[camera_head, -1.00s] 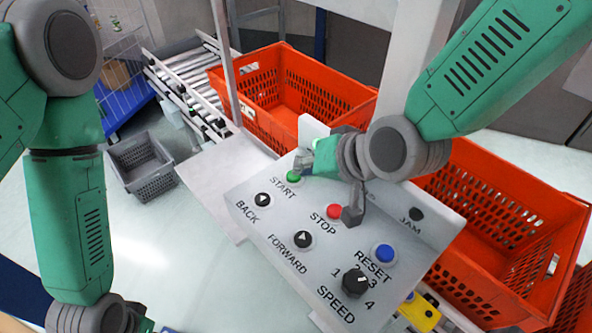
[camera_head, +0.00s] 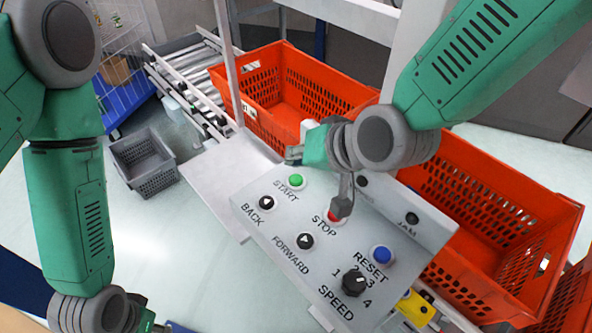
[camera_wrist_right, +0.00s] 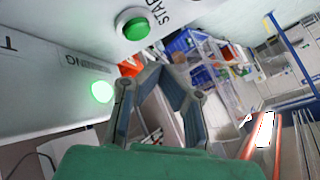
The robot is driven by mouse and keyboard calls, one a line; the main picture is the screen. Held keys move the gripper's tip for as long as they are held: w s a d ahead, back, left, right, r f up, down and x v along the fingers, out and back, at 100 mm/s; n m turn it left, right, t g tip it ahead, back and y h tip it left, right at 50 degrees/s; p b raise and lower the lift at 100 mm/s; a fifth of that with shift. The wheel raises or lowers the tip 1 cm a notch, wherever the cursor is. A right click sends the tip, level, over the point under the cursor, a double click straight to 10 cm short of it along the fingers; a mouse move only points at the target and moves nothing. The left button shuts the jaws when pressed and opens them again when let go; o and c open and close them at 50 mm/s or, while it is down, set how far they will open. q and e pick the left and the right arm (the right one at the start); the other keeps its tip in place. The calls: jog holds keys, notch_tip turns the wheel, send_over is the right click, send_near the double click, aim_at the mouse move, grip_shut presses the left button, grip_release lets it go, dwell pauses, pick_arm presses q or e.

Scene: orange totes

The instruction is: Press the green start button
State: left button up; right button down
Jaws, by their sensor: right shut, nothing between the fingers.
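The green start button (camera_head: 296,181) sits at the upper left corner of the grey control panel (camera_head: 262,226), beside the label START. It also shows in the right wrist view (camera_wrist_right: 135,28), in a pale ring. My right gripper (camera_head: 292,154) is shut and empty, just beyond the panel's far edge and apart from the button. In the right wrist view its fingertips (camera_wrist_right: 162,70) meet below and right of the button. A dark part of my right arm partly covers the red stop button (camera_head: 333,215). My left gripper (camera_head: 150,327) is mostly cut off at the bottom edge.
A lit green lamp (camera_wrist_right: 101,91) shines on the panel's side near my right gripper. The panel also carries a blue reset button (camera_head: 382,254), black buttons and a speed knob (camera_head: 354,283). Orange totes (camera_head: 262,62) stand behind and to the right. A grey crate (camera_head: 146,180) lies left.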

aim_at(295, 179)
notch_tip(295, 179, up, 3)
jog(key=shift+d+r+p, duration=0.1)
jog(key=shift+p, duration=1)
jog(key=shift+r, duration=0.15)
jog(key=shift+a, duration=0.4)
jog(key=shift+d, duration=0.3)
jog(key=shift+s, duration=0.1)
